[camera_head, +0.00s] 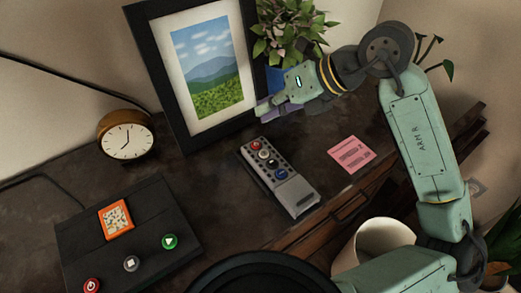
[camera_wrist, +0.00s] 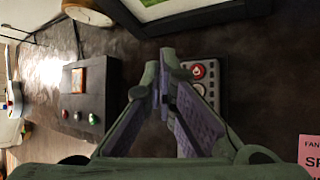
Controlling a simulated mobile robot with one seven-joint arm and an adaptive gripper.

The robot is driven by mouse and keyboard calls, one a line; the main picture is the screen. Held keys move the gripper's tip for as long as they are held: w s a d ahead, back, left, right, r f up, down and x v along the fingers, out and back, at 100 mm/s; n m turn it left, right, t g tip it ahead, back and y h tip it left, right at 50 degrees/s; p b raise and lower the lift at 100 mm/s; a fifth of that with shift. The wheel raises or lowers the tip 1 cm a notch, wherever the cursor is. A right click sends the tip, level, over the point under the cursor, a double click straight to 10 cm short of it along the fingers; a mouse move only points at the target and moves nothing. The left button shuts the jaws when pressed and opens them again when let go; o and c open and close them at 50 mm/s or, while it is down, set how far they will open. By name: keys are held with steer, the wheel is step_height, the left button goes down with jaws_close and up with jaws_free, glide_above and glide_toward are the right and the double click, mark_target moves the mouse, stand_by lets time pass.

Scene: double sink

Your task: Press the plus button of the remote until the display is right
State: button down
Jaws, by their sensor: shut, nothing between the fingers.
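The grey remote (camera_head: 281,179) lies on the dark tabletop, with a red button at its upper end, several dark and pale buttons, and a blue one lower down. The button markings are too small to read, so I cannot tell which is plus. In the wrist view the remote (camera_wrist: 204,72) is partly hidden behind my gripper; its red button shows. My gripper (camera_head: 262,109) is shut and empty, above and beyond the remote's upper end, apart from it. It also shows in the wrist view (camera_wrist: 166,62). No readable display shows on the remote.
A black box (camera_head: 85,230) with an orange-framed panel and red, white and green buttons stands left. A clock (camera_head: 127,137), picture frame (camera_head: 163,92) and potted plant (camera_head: 285,30) stand behind. A pink note (camera_head: 350,155) lies right of the remote, partly legible as "FAN" in the wrist view.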

steer(key=b, duration=0.4)
glide_above(266, 151)
step_height(266, 151, down, 8)
steer(key=shift+f+b, duration=0.45)
steer(key=shift+b, duration=0.15)
steer(key=shift+f, duration=0.15)
stand_by(1.0)
steer(key=shift+w+f+b, duration=0.1)
steer(key=shift+f+b, duration=0.2)
steer(key=shift+b, duration=0.55)
steer(key=shift+f+b, duration=0.4)
steer(key=shift+b, duration=0.3)
stand_by(0.4)
stand_by(0.3)
steer(key=shift+r, duration=0.9)
steer(key=shift+p, duration=0.3)
